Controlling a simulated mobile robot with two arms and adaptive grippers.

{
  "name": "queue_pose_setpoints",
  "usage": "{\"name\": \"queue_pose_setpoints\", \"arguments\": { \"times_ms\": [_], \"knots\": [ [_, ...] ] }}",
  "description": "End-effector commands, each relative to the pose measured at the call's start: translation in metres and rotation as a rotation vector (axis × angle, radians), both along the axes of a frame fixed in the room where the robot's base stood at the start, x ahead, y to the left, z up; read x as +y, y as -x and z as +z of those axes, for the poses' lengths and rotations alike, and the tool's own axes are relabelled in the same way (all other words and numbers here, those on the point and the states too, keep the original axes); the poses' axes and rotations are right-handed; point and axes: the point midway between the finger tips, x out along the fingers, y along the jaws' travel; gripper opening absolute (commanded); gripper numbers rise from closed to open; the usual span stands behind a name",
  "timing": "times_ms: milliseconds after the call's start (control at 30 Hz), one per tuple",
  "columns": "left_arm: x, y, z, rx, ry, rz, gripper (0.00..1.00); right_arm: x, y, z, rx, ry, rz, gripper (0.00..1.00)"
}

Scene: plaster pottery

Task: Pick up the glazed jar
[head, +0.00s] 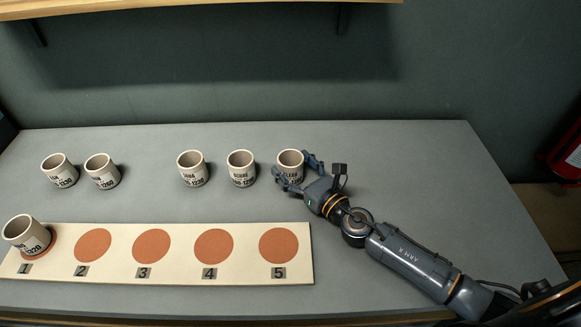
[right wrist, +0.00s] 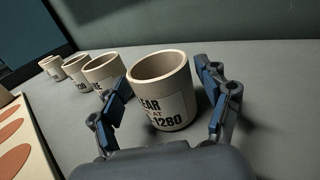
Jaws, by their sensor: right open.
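Several pale, cup-like jars stand upright on the grey table. The rightmost jar of the back row (head: 290,160) has a label that seems to read CLEAR; the right wrist view shows this jar (right wrist: 163,88) with "EAR", "AT" and "1280". My right gripper (head: 299,170) is open, with one finger on either side of this jar; in the right wrist view the gripper (right wrist: 167,92) shows gaps beside the jar. The jar stands on the table. Which jar is the glazed one I cannot tell from the labels. My left gripper is out of view.
Other back-row jars stand to the left: one close by (head: 241,166), then another (head: 191,168), and two farther left (head: 102,170) (head: 60,170). A cream board (head: 180,275) with numbered brown discs lies in front; a jar (head: 27,234) stands at spot 1, discs 2 to 5 are bare.

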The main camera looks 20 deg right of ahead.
Motion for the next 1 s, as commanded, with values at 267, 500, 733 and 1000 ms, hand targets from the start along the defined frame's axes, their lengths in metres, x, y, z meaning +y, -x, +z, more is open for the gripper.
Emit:
{"name": "queue_pose_setpoints", "arguments": {
  "times_ms": [267,500,733,1000],
  "knots": [
    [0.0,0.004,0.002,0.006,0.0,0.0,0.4,0.012,-0.036,-0.002,-0.002,-0.001,0.0,0.76],
    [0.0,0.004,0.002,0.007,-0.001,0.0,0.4,0.017,-0.049,-0.003,0.001,0.001,0.0,0.76],
    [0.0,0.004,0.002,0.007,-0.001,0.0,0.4,0.016,-0.048,-0.003,0.001,0.001,0.0,0.58],
    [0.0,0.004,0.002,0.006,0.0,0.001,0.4,0.016,-0.048,-0.003,0.001,0.001,0.0,0.18]
  ]
}}
